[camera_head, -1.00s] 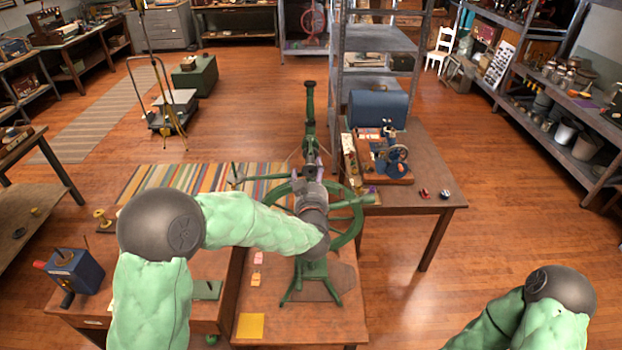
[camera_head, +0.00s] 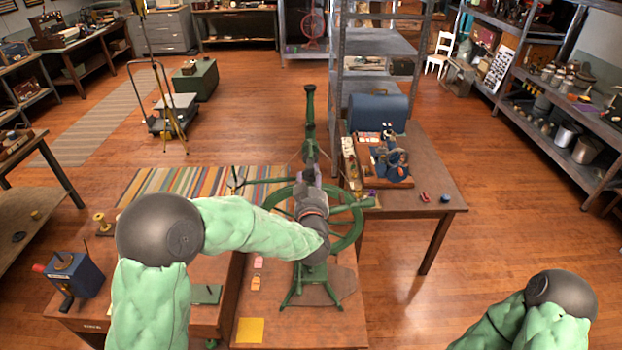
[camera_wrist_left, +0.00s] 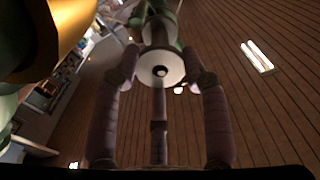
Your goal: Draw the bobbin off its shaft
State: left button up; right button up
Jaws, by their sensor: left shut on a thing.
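The green spinning wheel (camera_head: 357,225) stands on the brown table, its shaft area largely hidden by my left arm in the head view. My left gripper (camera_head: 311,172) is at the upper middle of the wheel. In the left wrist view, a pale round disc (camera_wrist_left: 160,68), which looks like the bobbin's end, faces the camera with a dark centre and a small bright spot in it. My left gripper (camera_wrist_left: 162,72) has its purple fingers on both sides of the disc, shut on the bobbin. I cannot tell how far the bobbin is along its shaft. My right gripper is out of view.
A blue box with a crank (camera_head: 72,272) and a yellow spool (camera_head: 102,221) are at the left. A yellow square (camera_head: 250,330) lies at the table's front. Floor is free farther right.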

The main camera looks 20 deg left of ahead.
pick_arm(q)
jog(key=v, duration=1.2)
jog(key=shift+s, duration=0.25)
dwell(1.1)
jog(key=shift+d, duration=0.1)
